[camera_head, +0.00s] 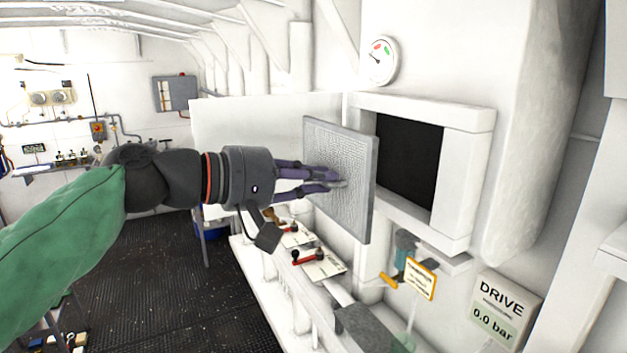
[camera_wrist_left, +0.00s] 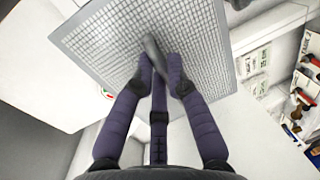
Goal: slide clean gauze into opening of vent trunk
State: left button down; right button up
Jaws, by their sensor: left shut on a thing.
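The clean gauze (camera_head: 342,170) is a grey mesh panel in a thin frame. It stands upright in front of the left part of the vent trunk's opening. My left gripper (camera_head: 335,182) is shut on the gauze near the middle of its face. In the left wrist view the mesh (camera_wrist_left: 110,38) fills the upper part and the purple fingers (camera_wrist_left: 158,60) meet at a grey piece on it. The vent trunk (camera_head: 462,150) is white with a dark square opening (camera_head: 408,160), partly hidden by the gauze. My right gripper is not in view.
A round gauge (camera_head: 379,60) is above the opening. Below are a yellow-edged tag (camera_head: 421,278), a drive display box (camera_head: 500,307) and a ledge with red-handled levers (camera_head: 310,257). Dark deck floor (camera_head: 185,275) lies open at left.

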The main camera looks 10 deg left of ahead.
pick_arm(q)
jog(key=r+p+x, duration=0.2)
jog(key=p+x, duration=0.2)
jog(key=x, duration=0.9)
jog(key=shift+w+d+r, duration=0.15)
jog(key=shift+w+d, duration=0.1)
jog(key=shift+d, duration=0.1)
dwell(0.5)
jog(key=shift+d+r+p, duration=0.1)
jog(key=shift+p, duration=0.2)
dwell(0.5)
jog(key=shift+p+x, duration=0.35)
jog(key=shift+x, duration=0.75)
dwell(0.9)
jog(key=shift+r, duration=0.2)
jog(key=c, duration=1.2)
grip_release()
jog(key=shift+o, duration=0.2)
jog(key=shift+f+b+v, duration=0.25)
jog(key=shift+b+v, duration=0.25)
jog(key=shift+v, duration=1)
jog(key=shift+f+b+v, duration=0.25)
jog(key=shift+b+v, duration=0.2)
jog(key=shift+v, duration=1)
jog(key=shift+f+b+v, duration=0.25)
jog(key=shift+b+v, duration=0.25)
jog(key=shift+v, duration=1)
